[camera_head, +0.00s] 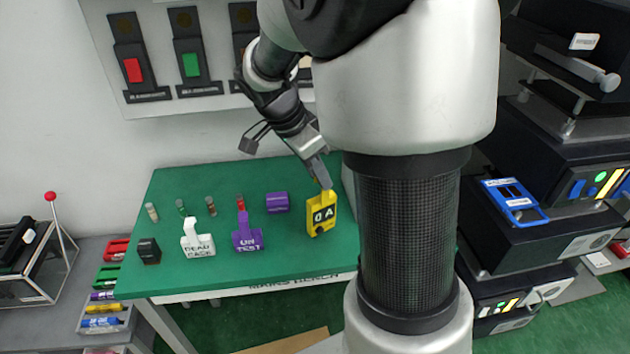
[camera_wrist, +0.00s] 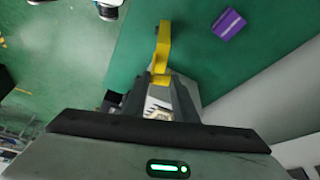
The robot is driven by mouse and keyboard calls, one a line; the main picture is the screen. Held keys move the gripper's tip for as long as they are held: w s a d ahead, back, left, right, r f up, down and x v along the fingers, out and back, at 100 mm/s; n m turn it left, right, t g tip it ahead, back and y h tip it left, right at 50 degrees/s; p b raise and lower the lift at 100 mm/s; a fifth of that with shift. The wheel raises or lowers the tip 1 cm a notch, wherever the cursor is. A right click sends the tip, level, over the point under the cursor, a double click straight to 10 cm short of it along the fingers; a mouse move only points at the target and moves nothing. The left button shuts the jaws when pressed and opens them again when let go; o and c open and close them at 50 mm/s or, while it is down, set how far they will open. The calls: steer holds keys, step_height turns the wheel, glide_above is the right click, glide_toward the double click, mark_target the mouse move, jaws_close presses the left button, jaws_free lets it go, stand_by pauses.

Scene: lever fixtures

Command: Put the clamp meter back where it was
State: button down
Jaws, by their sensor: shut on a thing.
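The yellow clamp meter (camera_head: 321,214) has a dark display reading "0 A" and a dark dial. In the head view it is upright at the right part of the green table (camera_head: 220,275), below my gripper (camera_head: 322,182). My gripper is shut on its upper end. I cannot tell whether its base touches the table. In the wrist view the yellow meter (camera_wrist: 162,48) extends away from my gripper's fingers (camera_wrist: 160,88). My arm hides the table's right end in the head view.
A purple block (camera_head: 277,202) lies left of the meter. A purple "UN TEST" tag (camera_head: 248,238), a white tag (camera_head: 198,243), a black block (camera_head: 149,251) and several small cylinders stand further left. Switches hang on the wall panel (camera_head: 215,50). Black equipment with a blue meter (camera_head: 514,200) stands at right.

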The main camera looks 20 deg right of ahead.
mark_target(321, 206)
steer(key=shift+f, duration=1.25)
steer(key=shift+w+f, duration=0.1)
steer(key=shift+f, duration=0.1)
steer(key=c, duration=1.4)
jaws_free()
steer(key=shift+c, duration=0.2)
